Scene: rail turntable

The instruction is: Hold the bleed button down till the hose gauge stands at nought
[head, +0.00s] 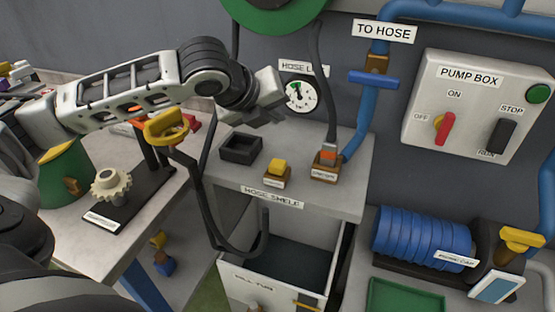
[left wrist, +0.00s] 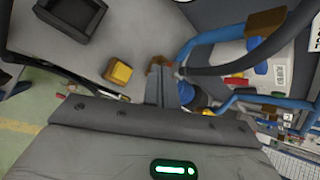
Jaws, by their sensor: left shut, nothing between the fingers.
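The hose gauge (head: 301,96) is a round white dial on the back wall under a partly covered sign. It has a green patch, and its needle is too small to read surely. A yellow button (head: 278,168) on a brown base sits on the grey hose shelf (head: 340,195); its small label is unreadable. The button also shows in the left wrist view (left wrist: 120,72), standing raised. My left gripper (head: 262,118) is shut and empty, above and behind the button, in front of the wall. It is apart from the button. My right gripper is out of view.
A black open tray (head: 241,149) and a brown hose fitting with an orange top (head: 327,156) flank the button. A black hose (head: 203,185) with a yellow handle (head: 166,128) hangs left. The pump box (head: 474,105) is on the wall at right. An open drawer (head: 255,283) is below.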

